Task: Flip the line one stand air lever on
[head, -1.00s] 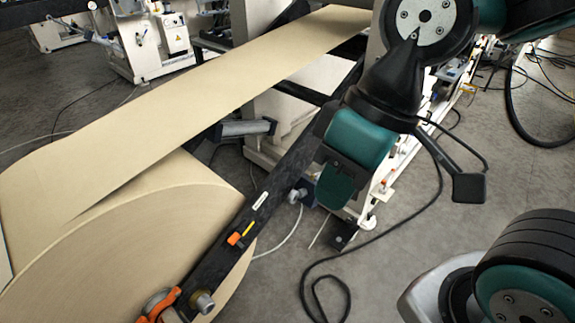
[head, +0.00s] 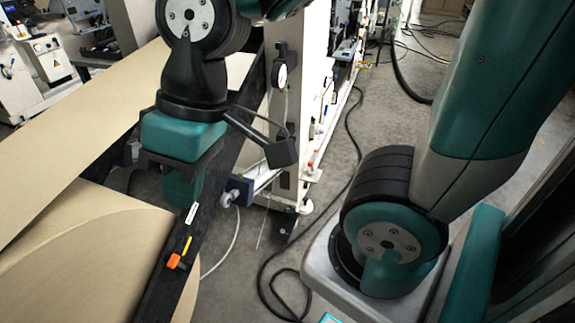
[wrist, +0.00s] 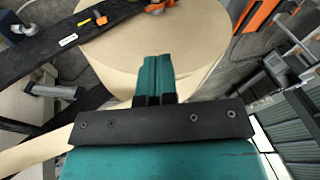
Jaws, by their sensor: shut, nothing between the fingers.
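A small orange lever (head: 175,262) with a yellow strip beside it sits on a long black stand arm (head: 160,285) that crosses the paper roll. A white label is on the same arm; its text is too small to read. In the wrist view the orange lever (wrist: 101,20) is at the upper left. I cannot tell whether this is the line one air lever. My gripper (head: 182,192) hangs above the arm, up the picture from the lever and apart from it. In the wrist view its teal fingers (wrist: 155,78) are together and empty.
The large kraft roll (head: 85,255) and its web (head: 100,105) fill the left side. A white machine frame (head: 297,90) with a pressure gauge (head: 281,72) stands behind my gripper. A black cable (head: 265,270) lies on the grey floor. Open floor (head: 390,110) shows to the right.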

